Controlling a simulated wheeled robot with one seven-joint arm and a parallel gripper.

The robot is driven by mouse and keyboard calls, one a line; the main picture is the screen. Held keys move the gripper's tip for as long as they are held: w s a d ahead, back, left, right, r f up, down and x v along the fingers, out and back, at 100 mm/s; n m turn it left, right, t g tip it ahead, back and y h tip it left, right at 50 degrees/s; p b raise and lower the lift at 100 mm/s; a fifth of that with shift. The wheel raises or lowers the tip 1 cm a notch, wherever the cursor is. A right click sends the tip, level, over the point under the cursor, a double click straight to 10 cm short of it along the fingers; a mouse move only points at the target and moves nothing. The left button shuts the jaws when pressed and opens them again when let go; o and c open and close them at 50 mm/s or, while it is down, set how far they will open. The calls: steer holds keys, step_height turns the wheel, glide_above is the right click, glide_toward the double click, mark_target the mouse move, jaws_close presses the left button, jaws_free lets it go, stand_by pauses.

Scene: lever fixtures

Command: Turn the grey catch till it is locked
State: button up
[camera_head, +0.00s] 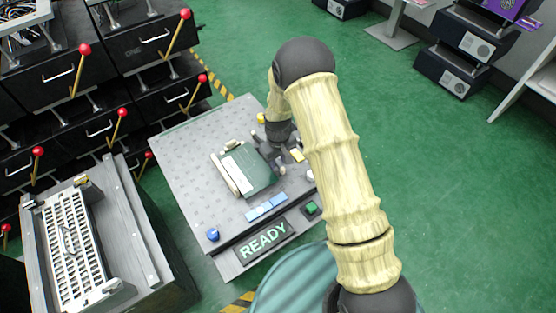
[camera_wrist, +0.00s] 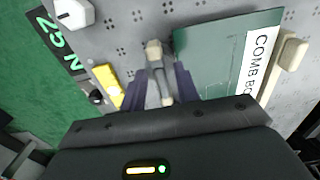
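The grey catch (camera_wrist: 160,84) is a small grey lever with a pale knob at its upper end, beside the edge of a green panel (camera_wrist: 208,58) with a white label. My gripper (camera_wrist: 161,88) reaches down over the catch, with a dark purple finger on either side of it. The fingers stand apart, and I see no clear grip on the lever. In the head view my gripper (camera_head: 281,158) is at the right side of the green panel (camera_head: 247,170), and the catch is hard to make out there. Whether it is locked cannot be told.
A yellow block (camera_wrist: 107,86) and a white knob (camera_wrist: 74,13) lie left of the catch. The grey table (camera_head: 185,150) also bears blue buttons (camera_head: 265,208), a blue knob (camera_head: 213,234), a green button (camera_head: 312,208) and a READY sign (camera_head: 264,239). Red-knobbed levers stand on drawers at left.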

jaws_close()
steer(key=shift+r+m+p, duration=0.1)
steer(key=shift+m+p, duration=0.2)
steer(key=shift+m, duration=0.1)
steer(key=m+p, duration=0.1)
steer(key=m, duration=0.1)
steer(key=shift+m+p, duration=0.3)
steer(key=m+p, duration=0.2)
steer(key=m, duration=0.2)
steer(key=m+p, duration=0.2)
steer(key=m, duration=0.3)
steer(key=shift+m+p, duration=0.3)
steer(key=shift+m, duration=0.1)
steer(key=m+p, duration=0.1)
steer(key=m, duration=0.3)
steer(key=shift+m+p, duration=0.3)
steer(key=shift+m, duration=0.1)
